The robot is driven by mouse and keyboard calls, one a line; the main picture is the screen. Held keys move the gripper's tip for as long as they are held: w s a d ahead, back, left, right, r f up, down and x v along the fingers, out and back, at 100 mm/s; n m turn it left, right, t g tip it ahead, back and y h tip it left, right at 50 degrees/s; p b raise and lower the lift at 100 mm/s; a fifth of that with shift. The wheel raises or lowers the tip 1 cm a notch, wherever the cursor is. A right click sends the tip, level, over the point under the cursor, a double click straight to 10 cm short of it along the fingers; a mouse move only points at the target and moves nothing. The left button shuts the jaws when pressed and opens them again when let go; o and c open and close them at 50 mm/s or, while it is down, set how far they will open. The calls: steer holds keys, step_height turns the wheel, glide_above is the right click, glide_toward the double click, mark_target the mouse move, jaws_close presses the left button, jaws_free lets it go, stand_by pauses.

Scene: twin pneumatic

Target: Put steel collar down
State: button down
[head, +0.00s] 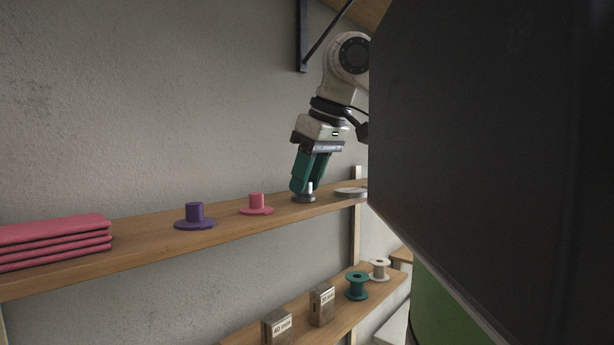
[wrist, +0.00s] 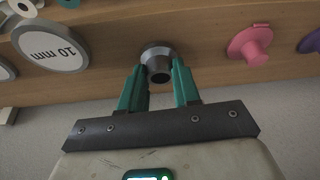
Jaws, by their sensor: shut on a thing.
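The steel collar (wrist: 157,60) is a grey flanged ring with a short hollow neck. In the wrist view it sits between the green fingertips of my gripper (wrist: 158,80), which are shut on it. In the head view my gripper (head: 303,188) points down at the upper wooden shelf (head: 130,244), with the collar (head: 304,198) at its tips. The collar's flange is at the shelf surface; I cannot tell whether it touches the wood. The fingers partly hide the collar in the head view.
A pink flanged piece (head: 257,205) and a purple one (head: 195,218) stand left of the collar. A grey disc marked 10 mm (wrist: 50,47) lies on its other side. Folded pink cloths (head: 55,241) lie far left. Spools and labelled blocks (head: 322,305) stand on the lower shelf.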

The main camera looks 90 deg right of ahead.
steer(key=c, duration=0.8)
jaws_free()
steer(key=v, duration=1.2)
